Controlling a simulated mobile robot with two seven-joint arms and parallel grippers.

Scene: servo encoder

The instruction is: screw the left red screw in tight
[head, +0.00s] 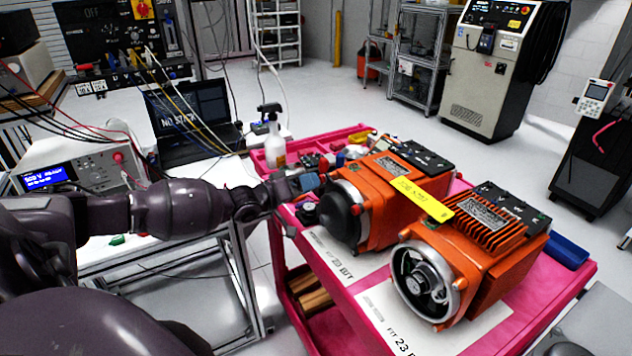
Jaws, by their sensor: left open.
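Two orange servo motors stand on a pink cart (262,160). The left motor (385,178) has a dark rounded cover on its front end. The right motor (462,268) has an open round end with a metal ring and hub (425,280). My left gripper (303,183) is open beside the left motor's upper left side, over the cart's left part. Its fingertips are small and partly lost among small parts behind them. My right gripper is not in view.
A yellow tag (422,198) lies across both motors. A spray bottle (272,140) stands at the cart's back left. A blue tray (566,250) sits at the right. A bench with a laptop (195,115) and a lit power supply (85,165) is on the left.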

